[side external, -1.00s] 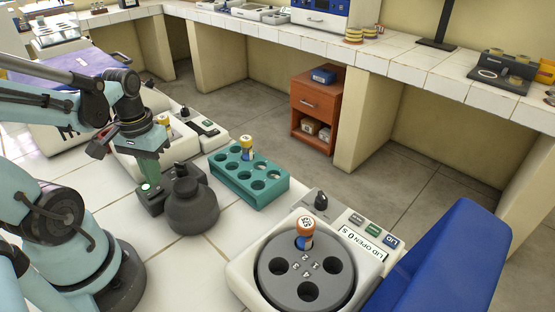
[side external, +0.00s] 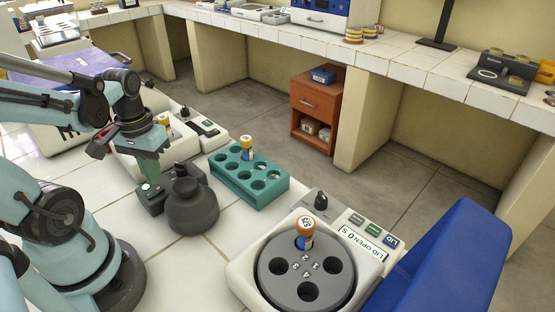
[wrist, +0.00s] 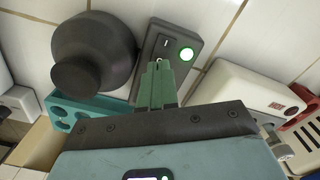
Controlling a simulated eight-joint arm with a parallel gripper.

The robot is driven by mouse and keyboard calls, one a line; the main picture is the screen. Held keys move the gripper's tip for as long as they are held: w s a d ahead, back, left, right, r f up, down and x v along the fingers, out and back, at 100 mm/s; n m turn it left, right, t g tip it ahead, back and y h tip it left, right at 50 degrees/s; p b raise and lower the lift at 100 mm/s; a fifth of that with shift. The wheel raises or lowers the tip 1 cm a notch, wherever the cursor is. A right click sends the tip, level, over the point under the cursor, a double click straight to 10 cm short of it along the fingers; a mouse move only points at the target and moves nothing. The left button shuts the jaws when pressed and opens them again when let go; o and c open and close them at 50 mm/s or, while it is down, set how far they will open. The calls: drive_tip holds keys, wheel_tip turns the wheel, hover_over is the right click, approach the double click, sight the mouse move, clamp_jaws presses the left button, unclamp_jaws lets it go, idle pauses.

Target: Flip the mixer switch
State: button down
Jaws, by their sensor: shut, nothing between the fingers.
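The mixer is a dark grey unit with a round black flask-shaped head (side external: 193,208) and a low switch box (side external: 150,203) beside it.
A teal tube rack (side external: 262,195) with one capped tube stands right of the mixer. A centrifuge (side external: 240,275) with an open blue lid (side external: 445,260) is at the front right. A white device (wrist: 240,85) lies close right of the switch box in the wrist view.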

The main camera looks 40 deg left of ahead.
drive_tip(key=shift+f, duration=1.1)
idle(0.9)
drive_tip(key=shift+r, duration=3.55)
drive_tip(key=w+d+m+t, duration=0.1)
drive_tip(key=w, duration=0.1)
drive_tip(key=w+d+m+t, duration=0.1)
drive_tip(key=w+d, duration=0.1)
drive_tip(key=w+d+m+t, duration=0.1)
drive_tip(key=w, duration=0.1)
drive_tip(key=shift+d+r+y, duration=0.1)
drive_tip(key=shift+d+y, duration=0.25)
drive_tip(key=shift+y, duration=0.05)
drive_tip(key=w+d+r+m+t, duration=0.2)
drive_tip(key=w+d+m+t, duration=0.1)
drive_tip(key=d, duration=0.3)
drive_tip(key=shift+w+d+t+h, duration=0.2)
drive_tip(key=shift+w+t+h, duration=0.2)
drive_tip(key=shift+w+t, duration=0.3)
